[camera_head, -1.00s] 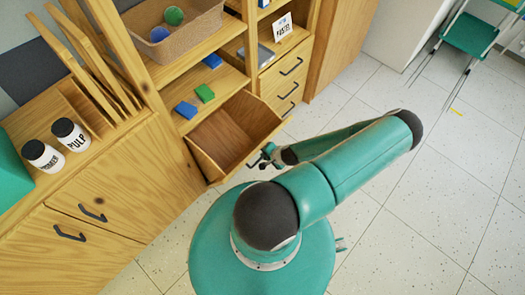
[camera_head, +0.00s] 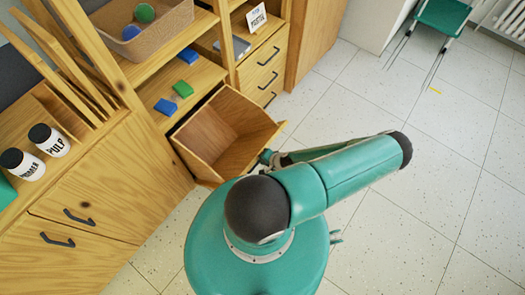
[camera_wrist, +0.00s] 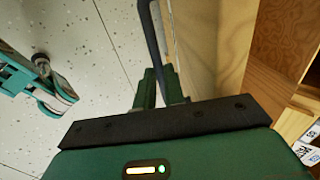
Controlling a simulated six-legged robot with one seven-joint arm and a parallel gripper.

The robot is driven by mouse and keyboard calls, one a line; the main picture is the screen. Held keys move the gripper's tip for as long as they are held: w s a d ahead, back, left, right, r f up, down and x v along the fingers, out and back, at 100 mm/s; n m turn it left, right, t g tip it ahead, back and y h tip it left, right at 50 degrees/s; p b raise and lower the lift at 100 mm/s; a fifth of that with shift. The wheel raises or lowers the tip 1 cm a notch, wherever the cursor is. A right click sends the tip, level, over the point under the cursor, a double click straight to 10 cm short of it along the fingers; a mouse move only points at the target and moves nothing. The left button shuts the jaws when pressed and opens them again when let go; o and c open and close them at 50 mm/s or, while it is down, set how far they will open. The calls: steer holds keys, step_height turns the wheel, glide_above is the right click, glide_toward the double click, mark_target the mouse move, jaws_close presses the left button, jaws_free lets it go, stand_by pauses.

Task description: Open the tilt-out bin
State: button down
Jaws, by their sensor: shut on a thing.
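The tilt-out bin (camera_head: 207,131) is a wooden box in the lower part of the shelf unit. It is tilted outward, and its inside shows empty in the head view. My gripper (camera_head: 267,158) is at the bin's front, partly hidden by my arm. In the wrist view my gripper (camera_wrist: 160,88) is shut on the dark bar handle (camera_wrist: 152,35). The bin's wooden front (camera_wrist: 188,45) runs beside the handle there. The handle is hidden in the head view.
Drawers with dark handles (camera_head: 267,57) stand right of the bin. A cabinet with two jars (camera_head: 48,140) on top is at the left. Speckled floor at the right is mostly clear, with a green chair (camera_head: 445,15) far back.

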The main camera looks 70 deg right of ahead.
steer(key=shift+w, duration=0.1)
steer(key=c, duration=1.5)
jaws_free()
steer(key=shift+r, duration=0.1)
steer(key=v, duration=1.3)
steer(key=shift+s+r, duration=0.25)
